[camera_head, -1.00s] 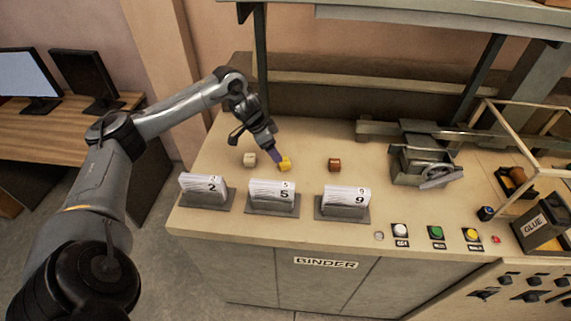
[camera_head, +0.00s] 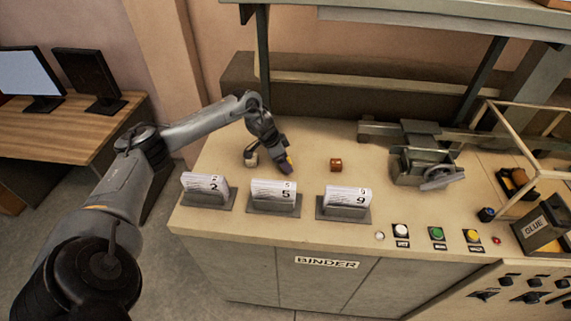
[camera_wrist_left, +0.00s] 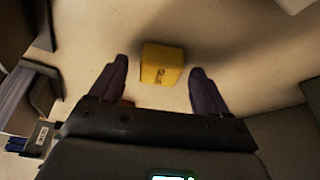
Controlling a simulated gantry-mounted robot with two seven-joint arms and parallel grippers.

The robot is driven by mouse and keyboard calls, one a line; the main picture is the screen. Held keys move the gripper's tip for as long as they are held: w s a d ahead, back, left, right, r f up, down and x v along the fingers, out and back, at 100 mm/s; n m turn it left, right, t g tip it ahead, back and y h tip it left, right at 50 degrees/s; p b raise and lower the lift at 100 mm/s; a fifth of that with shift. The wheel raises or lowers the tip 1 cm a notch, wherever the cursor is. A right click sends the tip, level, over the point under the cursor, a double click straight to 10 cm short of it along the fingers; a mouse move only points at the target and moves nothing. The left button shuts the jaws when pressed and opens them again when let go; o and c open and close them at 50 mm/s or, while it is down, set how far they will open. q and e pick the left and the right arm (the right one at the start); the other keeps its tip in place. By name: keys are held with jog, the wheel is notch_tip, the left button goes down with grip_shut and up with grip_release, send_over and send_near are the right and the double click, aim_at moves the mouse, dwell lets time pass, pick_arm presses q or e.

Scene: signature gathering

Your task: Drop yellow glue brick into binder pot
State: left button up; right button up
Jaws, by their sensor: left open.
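The yellow glue brick (camera_wrist_left: 161,64) sits on the bench top in the left wrist view, with dark lettering on one side. My left gripper (camera_wrist_left: 158,68) is open, with one finger on each side of the brick in that view and gaps between. In the head view the left gripper (camera_head: 286,165) hides most of the yellow brick. A dark open-topped pot labelled GLUE (camera_head: 541,232) stands at the far right of the bench; it may be the binder pot. My right gripper is out of view.
A pale brick (camera_head: 250,160) lies left of the gripper and a brown brick (camera_head: 335,165) right of it. Several numbered card holders (camera_head: 345,203) line the front. A grey press (camera_head: 420,160) and a pale frame (camera_head: 520,125) stand to the right. Buttons (camera_head: 437,233) sit along the front edge.

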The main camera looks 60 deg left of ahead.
pick_arm(q)
jog(key=shift+c, duration=0.4)
jog(key=c, duration=1.2)
jog(key=shift+o, duration=0.2)
jog(key=shift+r, duration=0.1)
